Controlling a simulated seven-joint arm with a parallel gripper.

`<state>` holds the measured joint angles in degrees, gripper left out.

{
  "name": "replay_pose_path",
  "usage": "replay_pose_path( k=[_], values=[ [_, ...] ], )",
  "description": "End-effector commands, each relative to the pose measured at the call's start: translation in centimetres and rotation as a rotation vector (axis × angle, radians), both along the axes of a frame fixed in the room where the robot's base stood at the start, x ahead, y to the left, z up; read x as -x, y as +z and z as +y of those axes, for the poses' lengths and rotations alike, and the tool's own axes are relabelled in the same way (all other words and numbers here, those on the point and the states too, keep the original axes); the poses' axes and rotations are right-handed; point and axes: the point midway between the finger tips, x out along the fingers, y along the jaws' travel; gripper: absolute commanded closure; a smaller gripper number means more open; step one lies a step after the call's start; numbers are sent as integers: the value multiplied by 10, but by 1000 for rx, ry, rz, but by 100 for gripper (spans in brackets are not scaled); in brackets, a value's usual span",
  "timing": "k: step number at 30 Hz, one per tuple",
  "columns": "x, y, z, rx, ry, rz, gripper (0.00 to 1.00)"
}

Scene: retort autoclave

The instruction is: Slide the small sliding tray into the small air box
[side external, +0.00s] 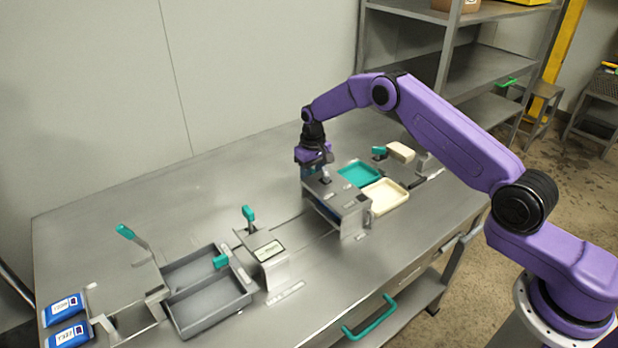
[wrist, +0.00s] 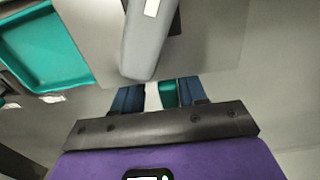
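The small air box appears to be the grey metal box (side external: 348,214) mid-table, with a dark bluish interior below its top. My gripper (side external: 316,170) points down at its far left top edge. In the wrist view, my gripper's two blue fingers (wrist: 160,95) stand a little apart, with a teal piece (wrist: 168,94) and a pale strip between them. The teal piece is close to the right finger; I cannot tell whether it is gripped. A grey bar-shaped part (wrist: 150,40) lies just beyond the fingers. I cannot make out the small sliding tray clearly.
A teal tray (side external: 360,173) and a cream tray (side external: 386,197) lie right of the box. Left are a labelled metal housing (side external: 266,258), a grey two-compartment tray (side external: 210,298), an upright teal-tipped lever (side external: 248,214) and blue packs (side external: 66,321). The table's back left is clear.

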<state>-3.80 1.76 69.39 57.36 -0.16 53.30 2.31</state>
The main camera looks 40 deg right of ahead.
Motion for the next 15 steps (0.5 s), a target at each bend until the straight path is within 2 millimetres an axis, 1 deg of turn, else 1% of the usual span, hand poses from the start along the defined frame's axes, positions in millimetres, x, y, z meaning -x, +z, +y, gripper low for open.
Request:
replay_pose_path(
  k=[10,13,15],
  values=[
    [0,2,3,-2,2,-1,57],
    [-1,10,4,-2,3,-3,57],
    [-1,19,4,-2,3,-4,57]
  ],
)
